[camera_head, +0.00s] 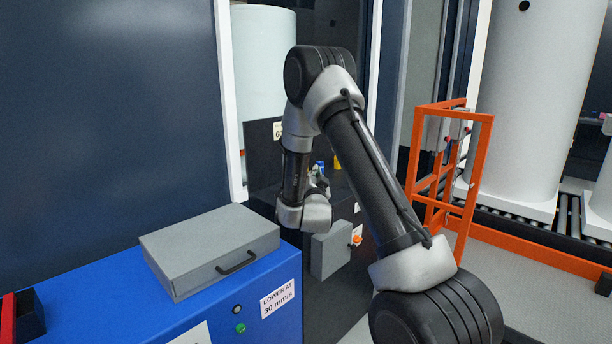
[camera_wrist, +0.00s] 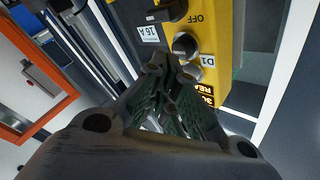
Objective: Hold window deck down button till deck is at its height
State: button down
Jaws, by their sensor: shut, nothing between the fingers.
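A yellow control box (camera_wrist: 215,35) fills the upper right of the wrist view. It carries a black rotary switch (camera_wrist: 166,12) by the word OFF and two round grey buttons, an upper one (camera_wrist: 185,45) and a lower one (camera_wrist: 191,72) near a D1 label. My gripper (camera_wrist: 165,65) is shut and empty, its fingertips close to the two buttons. I cannot tell whether they touch one. No label naming the window deck down button is readable. In the head view a small yellow patch (camera_head: 337,162) shows behind my arm; my fingertips are hard to make out there.
A blue cabinet (camera_head: 150,310) with a grey case (camera_head: 210,250) on top stands at the lower left. A grey box (camera_head: 331,250) is on the dark panel below my wrist. An orange frame (camera_head: 468,190) and white tanks (camera_head: 530,90) stand at the right.

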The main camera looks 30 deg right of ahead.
jog(key=shift+s+d, duration=0.1)
jog(key=shift+s, duration=0.2)
jog(key=s, duration=0.1)
jog(key=s+d, duration=0.1)
jog(key=s, duration=0.2)
jog(key=shift+s+d, duration=0.35)
dwell(1.8)
